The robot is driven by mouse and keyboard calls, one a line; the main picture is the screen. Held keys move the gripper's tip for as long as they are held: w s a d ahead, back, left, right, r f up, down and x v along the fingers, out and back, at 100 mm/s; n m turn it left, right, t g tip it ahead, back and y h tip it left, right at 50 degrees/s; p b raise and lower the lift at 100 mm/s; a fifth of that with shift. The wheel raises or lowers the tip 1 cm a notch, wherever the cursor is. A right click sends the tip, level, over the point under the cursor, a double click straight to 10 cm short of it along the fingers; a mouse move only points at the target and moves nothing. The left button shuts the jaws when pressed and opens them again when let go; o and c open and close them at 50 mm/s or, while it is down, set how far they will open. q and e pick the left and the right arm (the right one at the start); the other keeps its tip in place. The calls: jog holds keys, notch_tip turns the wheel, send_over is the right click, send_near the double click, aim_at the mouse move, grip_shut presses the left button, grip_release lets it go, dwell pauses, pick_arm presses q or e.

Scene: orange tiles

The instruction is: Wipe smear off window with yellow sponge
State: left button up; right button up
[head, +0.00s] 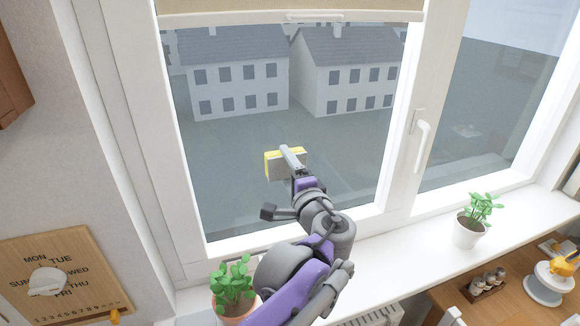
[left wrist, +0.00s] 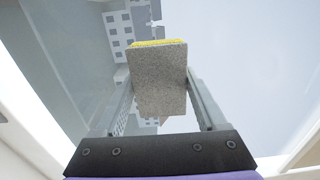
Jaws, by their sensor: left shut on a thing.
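The sponge (head: 271,165) is yellow with a grey face, and it is up at the lower middle of the left window pane (head: 240,190). My left gripper (head: 290,158) is shut on it. In the left wrist view the sponge (left wrist: 158,92) sits between the two fingers of the gripper (left wrist: 160,75), grey side showing, with a yellow strip along its far edge. I cannot tell whether the sponge touches the glass. I cannot clearly make out a smear on the pane; the arm and sponge hide part of it. My right gripper is not in view.
A potted plant (head: 233,284) stands on the sill (head: 400,245) close beside my left arm. Another plant (head: 474,220) stands farther right. A window handle (head: 422,140) sticks out on the frame. A rolled blind (head: 290,12) hangs above. A wooden calendar board (head: 60,275) is at left.

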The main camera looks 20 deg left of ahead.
aim_at(287, 168)
pick_arm(q)
jog(key=shift+s+d, duration=0.1)
jog(key=shift+v, duration=2.85)
jog(key=v, duration=0.3)
